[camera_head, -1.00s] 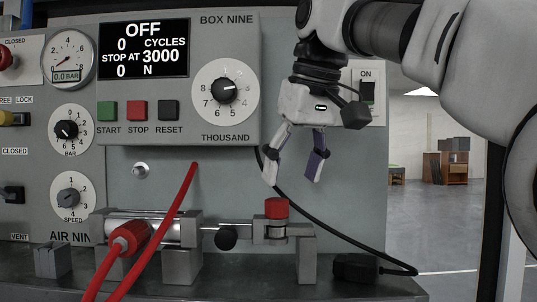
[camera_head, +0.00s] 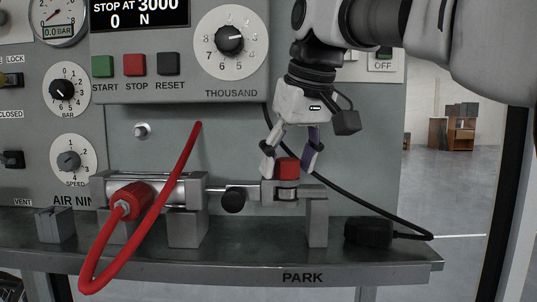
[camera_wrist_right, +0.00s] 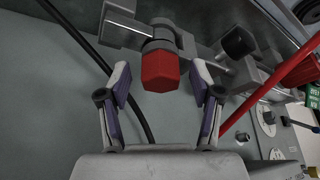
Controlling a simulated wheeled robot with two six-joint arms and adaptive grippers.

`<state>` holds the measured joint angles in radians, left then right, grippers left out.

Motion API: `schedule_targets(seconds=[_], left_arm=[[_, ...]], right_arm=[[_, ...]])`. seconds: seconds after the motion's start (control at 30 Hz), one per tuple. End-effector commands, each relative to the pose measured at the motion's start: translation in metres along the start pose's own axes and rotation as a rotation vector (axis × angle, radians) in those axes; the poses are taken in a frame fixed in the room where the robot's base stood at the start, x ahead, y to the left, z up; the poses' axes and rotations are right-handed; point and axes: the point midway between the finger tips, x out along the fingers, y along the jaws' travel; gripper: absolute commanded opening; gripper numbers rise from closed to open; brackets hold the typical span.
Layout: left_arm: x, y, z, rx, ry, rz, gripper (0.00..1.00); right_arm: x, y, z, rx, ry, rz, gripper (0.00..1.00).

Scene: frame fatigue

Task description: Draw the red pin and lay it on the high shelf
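The red pin (camera_head: 287,168) stands upright in the metal clevis at the end of the cylinder rod, with its red head on top. It also shows in the right wrist view (camera_wrist_right: 160,72), between and just beyond the fingertips. My right gripper (camera_head: 290,160) points down over the pin, open, with one finger on each side of the red head. In the right wrist view the right gripper (camera_wrist_right: 160,85) has clear gaps between both fingers and the head. My left gripper is not in view. No high shelf can be made out.
A metal ledge marked PARK (camera_head: 302,278) runs along the front. A red hose (camera_head: 170,200) loops down at the left. A black cable (camera_head: 365,207) hangs behind the gripper to a black block (camera_head: 368,232). A black knob (camera_head: 233,201) sits left of the pin.

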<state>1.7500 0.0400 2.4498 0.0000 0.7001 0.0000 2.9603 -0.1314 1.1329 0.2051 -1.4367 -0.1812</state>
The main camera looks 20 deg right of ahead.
Motion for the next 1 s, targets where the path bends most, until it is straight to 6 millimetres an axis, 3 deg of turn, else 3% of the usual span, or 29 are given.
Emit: schedule_targets(seconds=[0.03, 0.13, 0.17, 0.23, 0.27, 0.33, 0.37, 1.0], left_arm=[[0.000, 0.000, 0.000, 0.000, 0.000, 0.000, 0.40], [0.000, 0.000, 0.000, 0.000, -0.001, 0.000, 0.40], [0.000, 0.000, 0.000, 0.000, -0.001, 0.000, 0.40], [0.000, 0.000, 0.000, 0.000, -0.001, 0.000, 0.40], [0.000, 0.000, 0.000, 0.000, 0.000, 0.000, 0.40], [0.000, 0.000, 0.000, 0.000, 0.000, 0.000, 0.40], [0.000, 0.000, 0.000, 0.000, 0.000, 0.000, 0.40], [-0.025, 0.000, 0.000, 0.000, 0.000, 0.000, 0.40]], right_arm=[[0.000, 0.000, 0.000, 0.000, 0.000, 0.000, 0.42], [0.000, 0.000, 0.000, 0.000, 0.000, 0.000, 0.07], [0.000, 0.000, 0.000, 0.000, 0.000, 0.000, 0.03], [0.000, 0.000, 0.000, 0.000, -0.001, 0.000, 0.03], [0.000, 0.000, 0.000, 0.000, -0.001, 0.000, 0.30], [0.000, 0.000, 0.000, 0.000, -0.001, 0.000, 0.05], [0.000, 0.000, 0.000, 0.000, -0.002, 0.000, 0.00], [-0.024, 0.000, -0.010, 0.000, 0.000, 0.000, 0.00]])
